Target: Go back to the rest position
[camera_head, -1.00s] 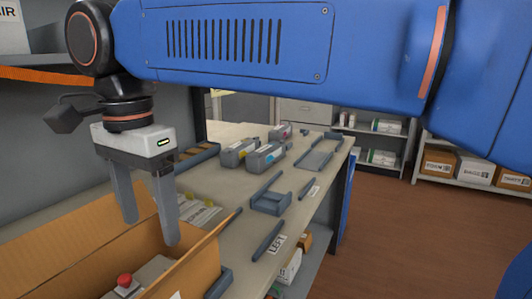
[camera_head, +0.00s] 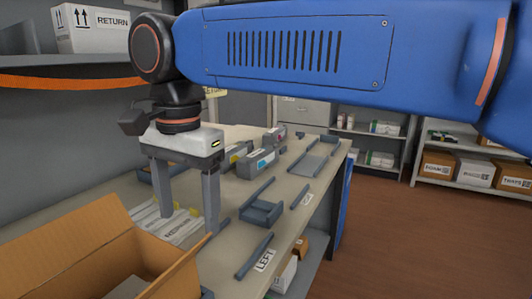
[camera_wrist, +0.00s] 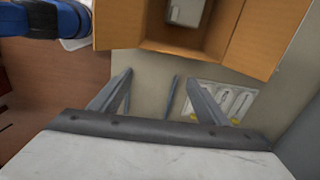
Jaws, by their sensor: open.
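My gripper (camera_head: 189,222) is open, with nothing between its two grey fingers. It points down over the workbench (camera_head: 296,186), just beyond the open cardboard box (camera_head: 165,270). In the wrist view the fingers (camera_wrist: 158,76) are spread, and the box (camera_wrist: 120,25) lies past their tips. A grey item (camera_wrist: 188,12) is inside the box, partly cut off by the picture edge. My blue arm spans the top of the head view.
Toner cartridges (camera_head: 256,162) stand farther back on the bench. A grey holder (camera_head: 262,212) and several dark rails (camera_head: 255,256) lie near its right edge. A white RETURN box (camera_head: 92,30) sits on the upper left shelf. Brown floor (camera_head: 390,240) is clear at right.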

